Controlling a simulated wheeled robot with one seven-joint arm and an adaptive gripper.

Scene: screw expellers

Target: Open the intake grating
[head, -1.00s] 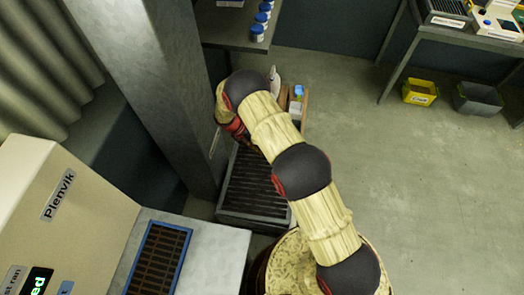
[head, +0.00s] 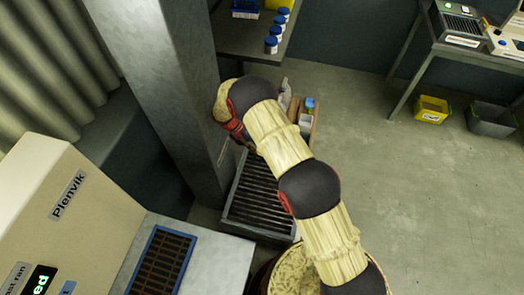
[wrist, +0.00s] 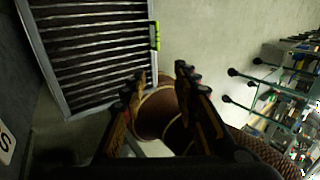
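A dark slatted grating in a grey frame (head: 232,211) lies low at the foot of the grey column, left of my arm in the head view. I take it for the intake grating. In the wrist view the grating (wrist: 90,50) fills the upper left, lying flat in its frame, with a bright green handle (wrist: 155,36) on its right edge. My gripper (wrist: 160,82) is open and empty, its two fingers apart, below and slightly right of the handle in the picture and not touching it. In the head view my arm hides the fingertips.
A grey column (head: 165,80) rises beside the grating. A beige Plenvik machine (head: 50,190) with a blue-framed grille (head: 160,262) stands at lower left. A box of bottles (head: 305,118) stands behind my arm. Open floor (head: 390,190) lies to the right.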

